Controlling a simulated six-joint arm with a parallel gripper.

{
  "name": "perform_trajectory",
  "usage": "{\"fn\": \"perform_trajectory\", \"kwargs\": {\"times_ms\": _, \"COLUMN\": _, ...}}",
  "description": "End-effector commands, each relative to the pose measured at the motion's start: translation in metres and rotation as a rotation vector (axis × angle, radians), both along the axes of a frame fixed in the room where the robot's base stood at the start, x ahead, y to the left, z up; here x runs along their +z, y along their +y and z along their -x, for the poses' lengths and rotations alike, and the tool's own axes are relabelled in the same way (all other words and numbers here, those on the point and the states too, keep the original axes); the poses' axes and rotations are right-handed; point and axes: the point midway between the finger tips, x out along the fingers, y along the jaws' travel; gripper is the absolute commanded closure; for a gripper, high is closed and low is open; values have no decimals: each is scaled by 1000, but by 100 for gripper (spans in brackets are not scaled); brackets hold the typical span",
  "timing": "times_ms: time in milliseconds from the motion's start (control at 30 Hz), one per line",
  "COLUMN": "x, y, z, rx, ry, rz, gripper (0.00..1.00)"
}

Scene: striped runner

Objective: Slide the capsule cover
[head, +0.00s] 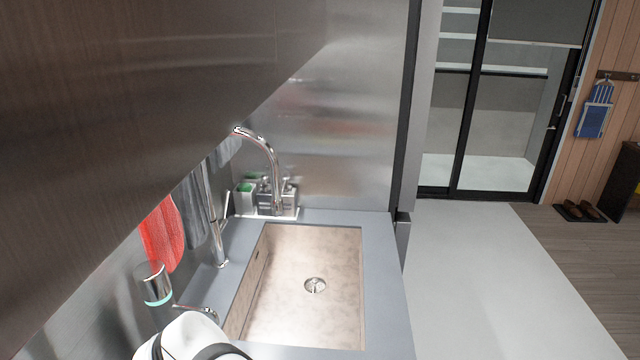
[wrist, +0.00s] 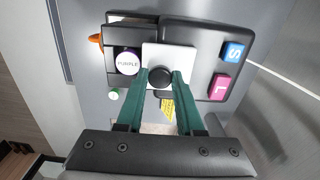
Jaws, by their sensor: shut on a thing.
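The capsule cover (wrist: 183,55) is a white square plate on a dark machine (wrist: 205,32) in the wrist view, with a round black knob (wrist: 160,77) on it. My gripper (wrist: 161,80) has two green fingers, one on each side of the knob, and is shut on it. A round white capsule top marked PURPLE (wrist: 127,62) shows left of the cover, in a dark slot. The fingers hide part of the cover's near side. The machine and gripper tips cannot be made out in the head view.
A blue S button (wrist: 233,52) and a pink L button (wrist: 221,87) are right of the cover. A yellow label (wrist: 167,110) shows between the fingers. In the head view, a sink (head: 315,255) with a curved tap (head: 268,155) is set in a grey counter (head: 385,260).

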Motion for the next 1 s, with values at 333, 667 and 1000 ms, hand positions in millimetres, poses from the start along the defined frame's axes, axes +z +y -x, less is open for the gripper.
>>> {"fn": "perform_trajectory", "kwargs": {"times_ms": 333, "x": 1, "y": -3, "z": -1, "rx": -2, "ry": -2, "rz": -3, "gripper": 100}}
{"fn": "perform_trajectory", "kwargs": {"times_ms": 667, "x": 1, "y": -57, "z": -4, "rx": -4, "ry": -3, "rz": -3, "gripper": 100}}
{"fn": "perform_trajectory", "kwargs": {"times_ms": 1000, "x": 1, "y": -62, "z": -4, "rx": 0, "ry": -3, "rz": -2, "gripper": 100}}
